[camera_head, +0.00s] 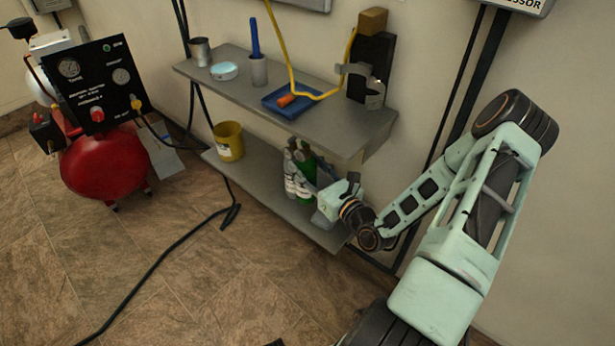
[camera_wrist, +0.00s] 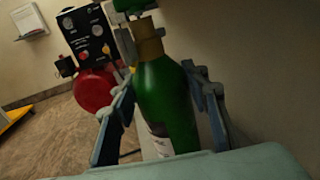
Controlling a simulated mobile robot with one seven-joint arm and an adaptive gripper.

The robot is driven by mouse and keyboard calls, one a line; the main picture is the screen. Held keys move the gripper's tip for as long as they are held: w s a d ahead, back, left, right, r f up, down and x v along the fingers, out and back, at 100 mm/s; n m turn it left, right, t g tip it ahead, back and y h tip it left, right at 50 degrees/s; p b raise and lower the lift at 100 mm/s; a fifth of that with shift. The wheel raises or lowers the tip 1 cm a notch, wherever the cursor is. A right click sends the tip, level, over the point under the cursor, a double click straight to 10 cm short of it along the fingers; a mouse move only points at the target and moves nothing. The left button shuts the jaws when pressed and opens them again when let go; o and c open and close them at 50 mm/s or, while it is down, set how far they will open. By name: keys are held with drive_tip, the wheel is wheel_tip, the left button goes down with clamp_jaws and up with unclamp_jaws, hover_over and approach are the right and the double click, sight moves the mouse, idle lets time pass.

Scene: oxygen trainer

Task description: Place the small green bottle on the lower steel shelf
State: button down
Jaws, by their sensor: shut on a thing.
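Two green bottles with pale labels stand close together at the right part of the lower steel shelf (camera_head: 262,190) in the head view. My gripper (camera_head: 314,184) reaches in from the right and is shut on the nearer small green bottle (camera_head: 304,172). In the wrist view this bottle (camera_wrist: 165,95) is upright, with a brass-coloured neck and a green top, between the two fingers of my gripper (camera_wrist: 162,115). The other green bottle (camera_head: 289,172) is just to its left, partly overlapped. I cannot tell whether the held bottle's base touches the shelf.
A yellow tin (camera_head: 229,141) stands on the lower shelf's left part. The upper shelf (camera_head: 320,125) hangs above, holding a blue tray (camera_head: 281,103), a cup (camera_head: 258,70) and a black stand (camera_head: 370,65). A red compressor (camera_head: 107,165) is at left. Shelf between tin and bottles is clear.

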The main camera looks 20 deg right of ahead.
sight(313, 181)
drive_tip(key=shift+w+d+f+b, duration=0.15)
drive_tip(key=shift+f+b, duration=1)
drive_tip(key=shift+f, duration=0.7)
drive_tip(key=shift+f, duration=0.15)
drive_tip(key=c, duration=1.1)
unclamp_jaws()
drive_tip(key=shift+c, duration=0.2)
